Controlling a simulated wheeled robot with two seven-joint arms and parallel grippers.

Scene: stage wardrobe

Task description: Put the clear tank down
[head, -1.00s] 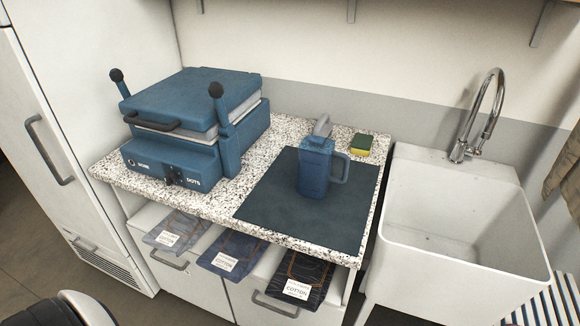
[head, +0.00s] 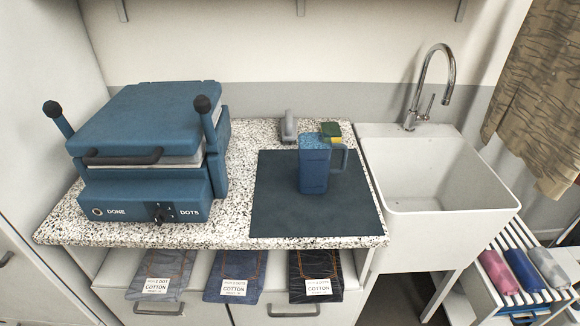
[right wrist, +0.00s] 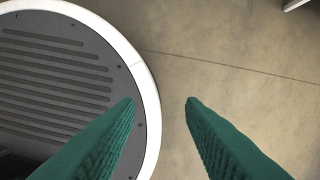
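The tank (head: 314,172) is a blue, see-through-looking jug with a handle on its right side. It stands upright on the dark blue mat (head: 275,215) on the counter, and no gripper touches it. My right gripper (right wrist: 160,102) shows in the right wrist view with its two green fingers apart and nothing between them, over bare floor and the edge of my round base. My left gripper is not in view.
A blue press (head: 150,140) fills the counter's left part. A grey object (head: 288,128) and a green-yellow sponge (head: 331,130) are behind the tank. A white sink (head: 432,180) adjoins the counter on the right. Folded labelled garments (head: 235,275) lie below the front edge. The mat's front is bare.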

